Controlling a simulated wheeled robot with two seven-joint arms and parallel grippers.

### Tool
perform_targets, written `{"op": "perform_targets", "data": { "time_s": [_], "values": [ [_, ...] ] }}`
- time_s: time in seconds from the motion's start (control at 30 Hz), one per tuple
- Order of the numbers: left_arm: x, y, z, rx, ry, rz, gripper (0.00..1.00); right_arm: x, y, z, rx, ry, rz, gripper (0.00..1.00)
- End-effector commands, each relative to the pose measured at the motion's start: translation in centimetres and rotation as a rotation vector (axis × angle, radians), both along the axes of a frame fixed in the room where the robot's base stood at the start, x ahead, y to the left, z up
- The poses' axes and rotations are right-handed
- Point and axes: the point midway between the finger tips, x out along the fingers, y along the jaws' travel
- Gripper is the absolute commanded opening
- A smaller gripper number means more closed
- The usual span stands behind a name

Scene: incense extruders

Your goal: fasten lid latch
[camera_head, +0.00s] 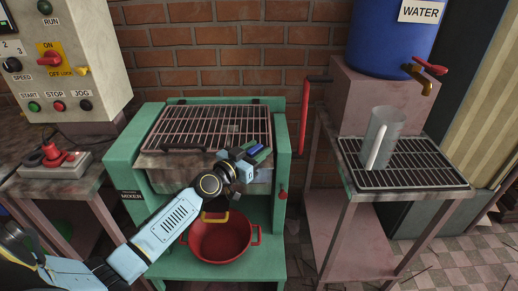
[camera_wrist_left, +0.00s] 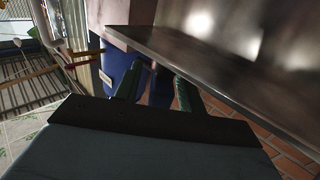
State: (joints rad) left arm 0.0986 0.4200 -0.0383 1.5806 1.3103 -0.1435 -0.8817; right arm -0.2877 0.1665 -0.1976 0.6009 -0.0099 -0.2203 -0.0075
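The green mixer (camera_head: 150,130) stands in the middle of the head view. Its barred lid (camera_head: 215,124) lies flat across the top, and it appears closed. My left gripper (camera_head: 260,152) is at the front right corner of the mixer, just below the lid's front edge. In the left wrist view its two green fingers (camera_wrist_left: 158,88) are apart, with dark blue showing between them; I cannot tell what that blue is. A latch is not clearly distinguishable; the gripper covers part of the front. A small red knob (camera_head: 283,195) is on the mixer's right side. My right gripper is not in view.
A red pot (camera_head: 222,240) sits on the lower shelf. A red upright lever (camera_head: 305,115) stands right of the mixer. A control box (camera_head: 60,60) is at the left.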

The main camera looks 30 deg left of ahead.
Motion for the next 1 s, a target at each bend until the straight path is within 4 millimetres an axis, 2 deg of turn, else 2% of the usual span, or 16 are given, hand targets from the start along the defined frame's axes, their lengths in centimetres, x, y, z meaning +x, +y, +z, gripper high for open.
{"op": "perform_targets", "data": {
  "time_s": [0.17, 0.47, 0.77, 1.0],
  "values": [
    [1.16, -0.22, -0.02, 0.0, 0.001, -0.001, 0.4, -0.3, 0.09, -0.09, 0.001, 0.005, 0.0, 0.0],
    [1.28, -0.25, -0.02, 0.001, 0.001, -0.001, 0.4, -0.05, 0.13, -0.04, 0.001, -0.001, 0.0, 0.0],
    [1.26, -0.23, -0.01, 0.001, 0.001, -0.001, 0.01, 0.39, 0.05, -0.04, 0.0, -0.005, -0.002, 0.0],
    [1.26, -0.24, 0.1, -0.001, 0.001, 0.009, 0.0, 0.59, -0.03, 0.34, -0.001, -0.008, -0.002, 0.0]
  ]
}}
